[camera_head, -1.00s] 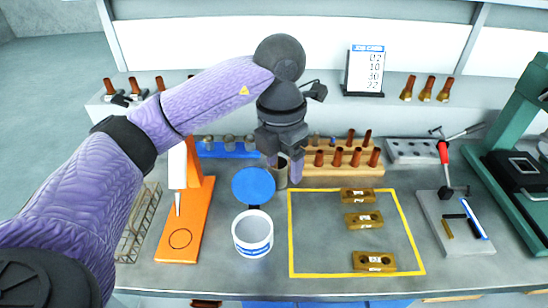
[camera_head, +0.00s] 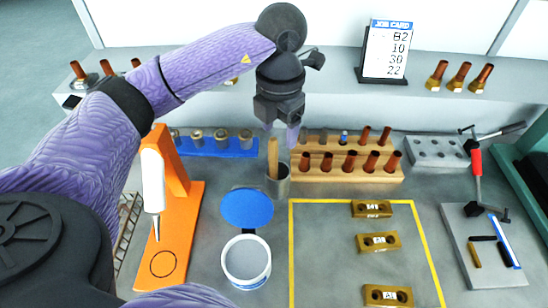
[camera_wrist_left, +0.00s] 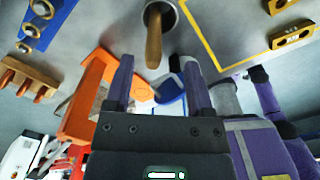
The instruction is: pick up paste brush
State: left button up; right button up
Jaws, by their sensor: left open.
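The paste brush (camera_head: 273,157) shows as a wooden handle standing up, slightly tilted, out of a grey metal cup (camera_head: 279,187); its lower end is hidden in the cup. In the left wrist view the handle (camera_wrist_left: 154,42) rises from the cup (camera_wrist_left: 170,17), ahead of the fingers. My left gripper (camera_head: 281,137) is open, with its fingers around or just behind the top of the handle; the head view does not settle the depth. In the wrist view the two fingers (camera_wrist_left: 158,75) are apart with nothing between them. My right gripper is not in view.
A white paste tub (camera_head: 246,262) with a blue lid (camera_head: 247,208) stands in front of the cup. An orange stand (camera_head: 185,220) is at left. A wooden rack (camera_head: 345,172) of copper pieces is close on the right. The yellow-outlined area (camera_head: 292,250) holds brass blocks.

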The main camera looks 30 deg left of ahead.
aim_at(273, 153)
pick_arm(q)
jog(key=f, duration=0.4)
jog(key=f+b, duration=0.1)
jog(key=f, duration=0.1)
jog(key=shift+s+a+f, duration=0.25)
jog(key=shift+s+a, duration=0.1)
jog(key=shift+a, duration=0.05)
grip_shut()
